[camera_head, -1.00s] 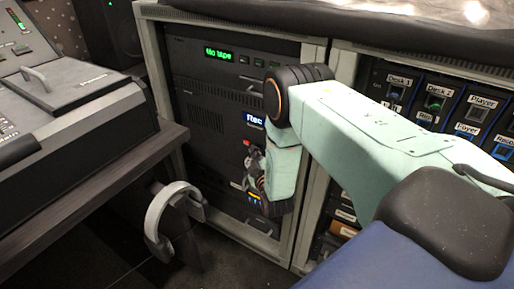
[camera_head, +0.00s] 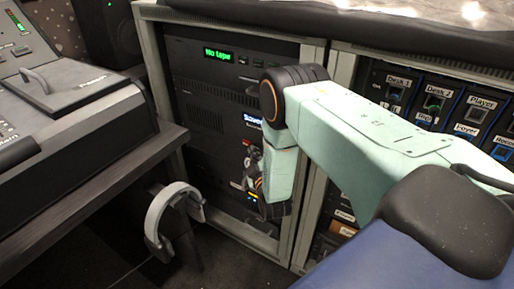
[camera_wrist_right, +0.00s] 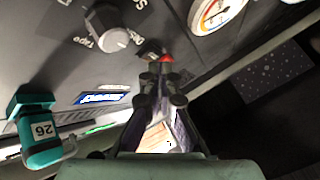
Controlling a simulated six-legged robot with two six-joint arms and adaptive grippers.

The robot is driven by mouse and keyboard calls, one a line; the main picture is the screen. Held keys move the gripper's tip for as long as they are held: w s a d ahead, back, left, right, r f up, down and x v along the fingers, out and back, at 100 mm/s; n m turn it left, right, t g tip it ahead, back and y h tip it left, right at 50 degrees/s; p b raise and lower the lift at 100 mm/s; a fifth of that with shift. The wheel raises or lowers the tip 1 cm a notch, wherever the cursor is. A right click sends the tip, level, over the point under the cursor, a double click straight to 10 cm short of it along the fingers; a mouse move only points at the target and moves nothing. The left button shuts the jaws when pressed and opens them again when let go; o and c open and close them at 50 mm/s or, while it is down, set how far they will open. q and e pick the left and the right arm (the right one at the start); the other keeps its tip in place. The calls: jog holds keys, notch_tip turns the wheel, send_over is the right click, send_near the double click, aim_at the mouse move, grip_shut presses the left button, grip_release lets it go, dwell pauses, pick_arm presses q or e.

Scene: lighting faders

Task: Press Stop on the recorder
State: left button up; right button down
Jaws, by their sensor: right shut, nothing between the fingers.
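The recorder (camera_head: 208,148) is a dark panel in the rack. Its small blue display (camera_head: 251,119) reads something like "Saved", and the same display shows tilted in the right wrist view (camera_wrist_right: 103,98). In that view a red button (camera_wrist_right: 166,58) and a dark button (camera_wrist_right: 150,56) sit side by side just beyond my right gripper (camera_wrist_right: 163,76). The fingers are shut and empty, close to the buttons; contact cannot be told. In the head view my right gripper (camera_head: 250,168) is in front of the panel, partly hidden by my arm. My left gripper is not in view.
A deck above shows green "No tape" text (camera_head: 217,54). A pale knob (camera_wrist_right: 113,40) and a round gauge (camera_wrist_right: 217,12) are near the fingers, with a teal item tagged 26 (camera_wrist_right: 38,130). Headphones (camera_head: 160,215) hang under the left desk (camera_head: 95,190).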

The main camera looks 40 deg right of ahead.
jog(key=shift+s+a+f+p, duration=0.1)
jog(key=shift+s+a+p, duration=0.2)
jog(key=shift+a, duration=0.5)
jog(key=shift+s+a+r+p, duration=0.1)
jog(key=shift+s+a, duration=0.3)
jog(key=shift+a, duration=0.4)
jog(key=shift+s+a+f+p, duration=0.1)
jog(key=shift+s+a+p, duration=0.2)
jog(key=shift+a, duration=0.5)
jog(key=s+a+f+m+g+y+p, duration=0.1)
jog(key=s+a+f+m+g+y, duration=0.1)
jog(key=s+f+g, duration=0.3)
jog(key=s+a+f+m+g+y, duration=0.1)
jog(key=s+a+f, duration=0.2)
jog(key=s, duration=0.4)
jog(key=s+a+f+m+g+y+p, duration=0.1)
jog(key=s+a+f+m+g+y, duration=0.2)
jog(key=s, duration=0.4)
jog(key=s+a+r+g+p, duration=0.2)
jog(key=s+r+g, duration=0.1)
jog(key=s, duration=0.7)
jog(key=s+a+r+g+p, duration=0.2)
jog(key=s+r+g, duration=0.2)
jog(key=s, duration=0.6)
notch_tip(320, 180, up, 2)
jog(key=shift+a+r+y+p, duration=0.15)
jog(key=shift+r+y+p, duration=0.1)
jog(key=shift+y+p, duration=0.1)
